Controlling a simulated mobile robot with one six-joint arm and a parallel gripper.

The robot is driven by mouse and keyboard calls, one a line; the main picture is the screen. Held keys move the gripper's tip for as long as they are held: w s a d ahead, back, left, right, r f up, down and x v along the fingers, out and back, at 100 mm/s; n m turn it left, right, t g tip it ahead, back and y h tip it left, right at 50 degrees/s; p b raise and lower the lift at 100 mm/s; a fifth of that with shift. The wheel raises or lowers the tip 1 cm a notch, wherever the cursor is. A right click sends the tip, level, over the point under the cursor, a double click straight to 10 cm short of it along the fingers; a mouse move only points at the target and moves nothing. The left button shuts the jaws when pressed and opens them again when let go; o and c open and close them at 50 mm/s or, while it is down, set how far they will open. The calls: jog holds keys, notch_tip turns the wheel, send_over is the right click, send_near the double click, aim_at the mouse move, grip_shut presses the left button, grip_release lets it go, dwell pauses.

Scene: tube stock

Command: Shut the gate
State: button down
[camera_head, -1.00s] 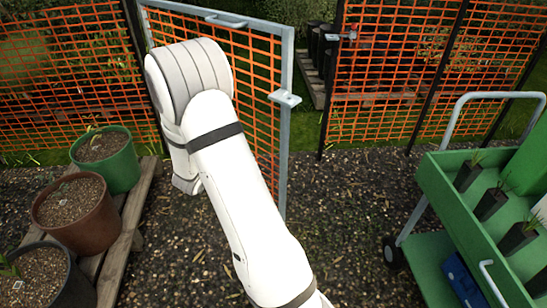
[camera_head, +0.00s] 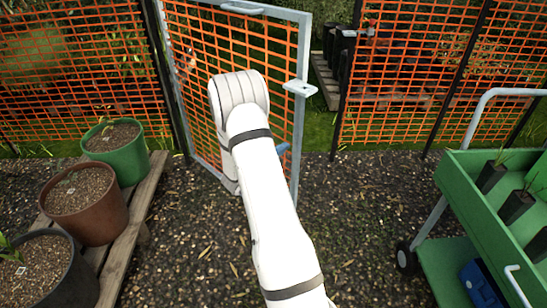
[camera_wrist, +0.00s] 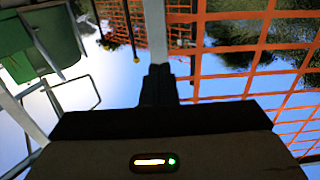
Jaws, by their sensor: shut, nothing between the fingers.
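The gate (camera_head: 303,60) has a grey metal frame with orange mesh. In the head view it stands ajar, hinged at the left, and a gap separates its free upright from the fence post (camera_head: 343,100) on the right. A latch plate (camera_head: 300,88) sticks out from the free upright. My arm reaches up in front of the gate and hides my gripper there. In the wrist view my gripper (camera_wrist: 158,70) is shut and empty, its dark fingers in line with a grey gate upright (camera_wrist: 154,25). I cannot tell whether they touch it.
Green, brown and black pots (camera_head: 85,205) stand on a wooden pallet (camera_head: 148,190) at the left. A green trolley (camera_head: 465,190) with small plant pots stands at the right. A catch (camera_head: 349,33) sits on the fence post. The gravel between is clear.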

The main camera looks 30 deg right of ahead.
aim_at(295, 139)
jog(key=shift+x, duration=1.85)
